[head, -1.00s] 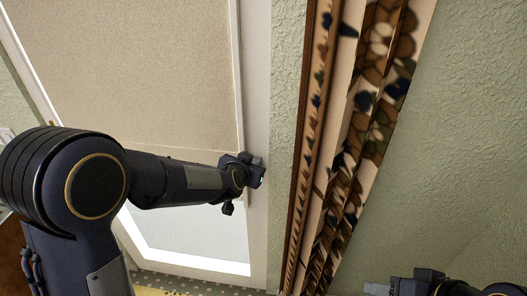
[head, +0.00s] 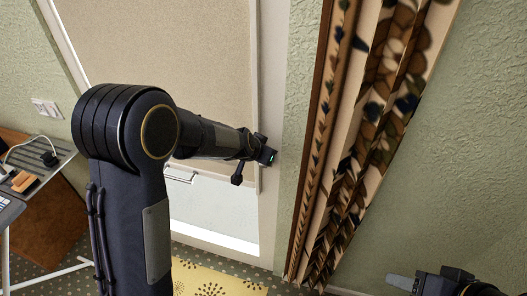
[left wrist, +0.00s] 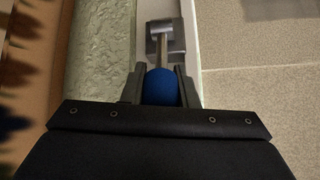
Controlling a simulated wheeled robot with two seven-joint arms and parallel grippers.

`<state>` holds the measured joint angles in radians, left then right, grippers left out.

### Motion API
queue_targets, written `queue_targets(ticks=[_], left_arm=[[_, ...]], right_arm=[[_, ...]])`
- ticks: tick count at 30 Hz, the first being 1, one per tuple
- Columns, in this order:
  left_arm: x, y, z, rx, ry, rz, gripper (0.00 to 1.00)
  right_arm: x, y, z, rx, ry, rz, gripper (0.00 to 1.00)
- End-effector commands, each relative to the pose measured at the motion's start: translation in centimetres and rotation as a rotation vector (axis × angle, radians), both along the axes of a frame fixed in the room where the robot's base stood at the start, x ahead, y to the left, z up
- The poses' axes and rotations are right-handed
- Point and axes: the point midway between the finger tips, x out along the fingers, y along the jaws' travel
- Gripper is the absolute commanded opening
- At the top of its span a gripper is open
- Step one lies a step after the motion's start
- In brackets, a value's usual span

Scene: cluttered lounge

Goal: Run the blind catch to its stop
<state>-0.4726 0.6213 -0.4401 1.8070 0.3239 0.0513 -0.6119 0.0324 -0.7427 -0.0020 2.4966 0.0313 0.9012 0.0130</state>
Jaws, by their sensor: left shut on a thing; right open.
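The beige blind (head: 160,60) covers the upper part of a white-framed window or door. Its lower edge is partly behind my left arm, with a pale pane below. My left gripper (head: 268,155) is at the frame's right side. In the left wrist view its fingers (left wrist: 161,86) are shut on the blue knob of the blind catch (left wrist: 161,88). A metal stem runs from the knob to a grey block (left wrist: 165,38) on the pale frame strip. In the head view the knob is hidden. My right gripper (head: 402,283) is open and apart from everything at the lower right.
A patterned curtain (head: 385,110) hangs right of the frame beside the green textured wall (head: 470,130). A side table (head: 45,165) with a cable and small items stands at left. A yellow patterned rug (head: 215,282) lies below.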

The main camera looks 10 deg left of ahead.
Motion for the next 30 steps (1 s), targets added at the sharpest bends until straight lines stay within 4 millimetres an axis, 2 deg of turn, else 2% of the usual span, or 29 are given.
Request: queue_targets(ticks=[2, 3, 7, 17, 30], left_arm=[[0.0, 0.0, 0.1, -0.001, -0.002, 0.001, 0.04], [0.0, 0.0, 0.1, -0.001, -0.002, 0.001, 0.32], [0.0, 0.0, 0.1, -0.001, -0.002, 0.001, 0.48], [-0.2, 0.0, 0.3, 0.0, -0.003, -0.001, 0.48], [-4.5, 0.9, 5.2, 0.0, -0.005, -0.002, 0.48]], right_arm=[[0.0, 0.0, 0.0, 0.0, 0.0, 0.0, 0.48], [0.0, 0.0, 0.0, 0.0, 0.0, 0.0, 0.48], [0.0, 0.0, 0.0, 0.0, 0.0, 0.0, 0.48], [0.0, 0.0, 0.0, 0.0, 0.0, 0.0, 0.48], [0.0, 0.0, 0.0, 0.0, 0.0, 0.0, 0.48]])
